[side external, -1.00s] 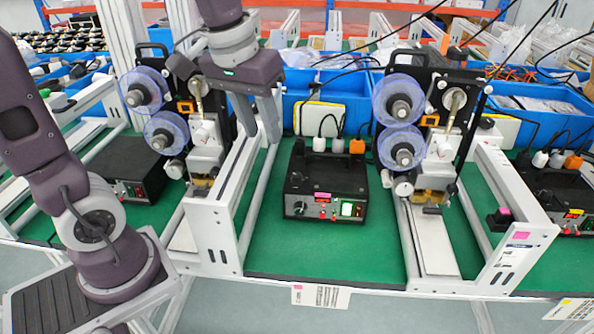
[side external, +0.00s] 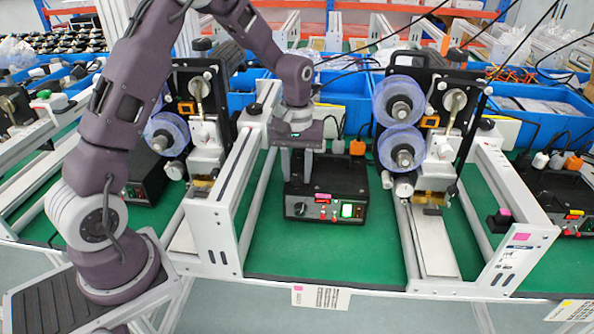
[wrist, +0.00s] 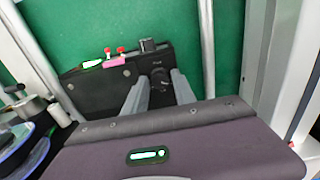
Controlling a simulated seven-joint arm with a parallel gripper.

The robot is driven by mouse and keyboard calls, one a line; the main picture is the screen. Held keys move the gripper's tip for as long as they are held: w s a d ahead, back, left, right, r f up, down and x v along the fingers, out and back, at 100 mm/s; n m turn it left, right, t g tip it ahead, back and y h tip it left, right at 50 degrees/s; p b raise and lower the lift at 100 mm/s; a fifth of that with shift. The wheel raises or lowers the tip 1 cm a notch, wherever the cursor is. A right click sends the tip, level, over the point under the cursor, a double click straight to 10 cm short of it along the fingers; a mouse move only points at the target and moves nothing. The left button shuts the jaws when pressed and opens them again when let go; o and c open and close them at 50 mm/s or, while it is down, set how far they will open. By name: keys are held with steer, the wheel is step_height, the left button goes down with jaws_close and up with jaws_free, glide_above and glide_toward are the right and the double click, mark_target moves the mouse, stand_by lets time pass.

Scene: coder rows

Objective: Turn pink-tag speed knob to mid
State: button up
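The black control box (side external: 345,208) with the pink tag (side external: 323,196) stands on the green mat in the middle. Its dark speed knob (side external: 299,209) is at the left of the front panel; the exact pointer angle is too small to read. In the wrist view the knob (wrist: 148,44) sticks out from the panel edge, beside the pink tag (wrist: 114,62). My gripper (side external: 297,178) points down over the box's left part, above and behind the knob. Its fingers (wrist: 158,82) are apart with nothing held, on either side of a dark round part on the box top.
A reel machine (side external: 405,120) stands to the right of the box, and another (side external: 200,130) to the left. White frame rails (side external: 225,235) flank the mat. Blue bins (side external: 345,88) and cables lie behind. The green mat (side external: 320,255) before the box is clear.

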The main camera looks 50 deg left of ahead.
jaws_close()
steer(key=shift+m, duration=0.3)
steer(key=m, duration=0.5)
steer(key=shift+m, duration=0.3)
steer(key=m, duration=0.5)
steer(key=shift+m, duration=0.4)
jaws_free()
